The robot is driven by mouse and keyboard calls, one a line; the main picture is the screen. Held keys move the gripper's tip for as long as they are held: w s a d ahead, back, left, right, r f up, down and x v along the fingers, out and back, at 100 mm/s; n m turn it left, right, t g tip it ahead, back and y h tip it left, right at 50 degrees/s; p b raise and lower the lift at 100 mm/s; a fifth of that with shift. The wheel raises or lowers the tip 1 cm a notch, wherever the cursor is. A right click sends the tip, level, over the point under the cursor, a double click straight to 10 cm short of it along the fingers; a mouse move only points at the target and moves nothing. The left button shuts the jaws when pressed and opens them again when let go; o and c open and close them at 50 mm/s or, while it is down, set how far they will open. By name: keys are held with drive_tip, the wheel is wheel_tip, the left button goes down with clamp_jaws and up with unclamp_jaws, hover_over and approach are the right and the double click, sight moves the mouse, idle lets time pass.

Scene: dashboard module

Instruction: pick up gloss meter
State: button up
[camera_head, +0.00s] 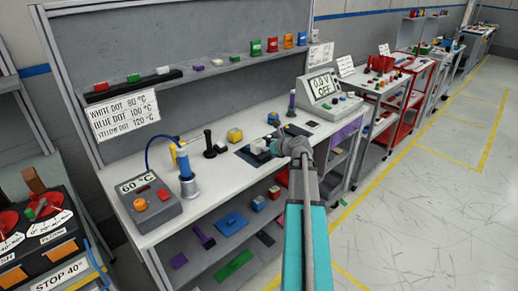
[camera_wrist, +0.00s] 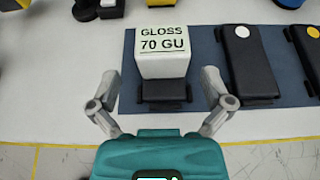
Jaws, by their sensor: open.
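The gloss meter (camera_wrist: 163,52) is a white box marked "GLOSS 70 GU" in the wrist view. It sits on a black piece (camera_wrist: 163,91) on a dark blue mat (camera_wrist: 206,68). In the head view the gloss meter (camera_head: 258,144) is a small pale block on the workbench, just left of my gripper (camera_head: 285,147). My gripper (camera_wrist: 160,84) is open in the wrist view, its two fingers spread on either side of the near end of the gloss meter and black piece. Nothing is held between them.
Black pieces with a white dot (camera_wrist: 242,31) and a yellow dot (camera_wrist: 313,32) lie right of the gloss meter. A yellow block (camera_head: 235,135), a soldering-style blue tool (camera_head: 184,163) and a 60 °C unit (camera_head: 148,197) stand left. A display box (camera_head: 321,88) stands behind right.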

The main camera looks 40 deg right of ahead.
sight(261, 144)
drive_tip(key=shift+d+b+x, duration=0.2)
drive_tip(key=shift+b+x, duration=0.8)
drive_tip(key=shift+x, duration=1.6)
drive_tip(key=c, duration=1.1)
drive_tip(key=shift+r, duration=0.15)
